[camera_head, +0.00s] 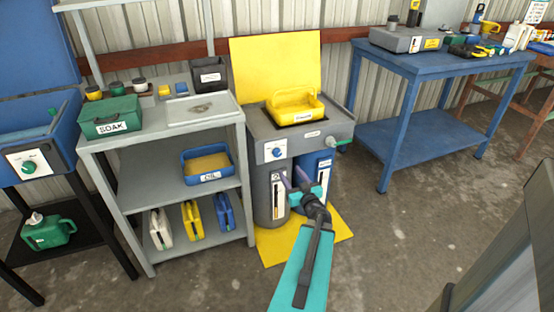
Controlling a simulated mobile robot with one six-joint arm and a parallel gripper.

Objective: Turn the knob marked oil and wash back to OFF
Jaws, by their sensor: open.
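A blue knob (278,152) sits on a white panel on the front of the grey wash station (330,130). A green knob (28,167) sits on another white panel, on the blue basin (62,132) at the far left. The lettering on both panels is too small to read, so I cannot tell either knob's marking or setting. My gripper (294,176) is open and empty. Its purple fingers are in front of the station, below and right of the blue knob, apparently apart from it. My forearm and wrist cover part of the lower station.
A yellow tub (295,107) stands on the station. Grey shelves (165,222) with a green SOAK box (110,117) and several jugs stand left. A blue table (430,62) stands right. A yellow mat (325,235) lies below the station. The floor in front is open.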

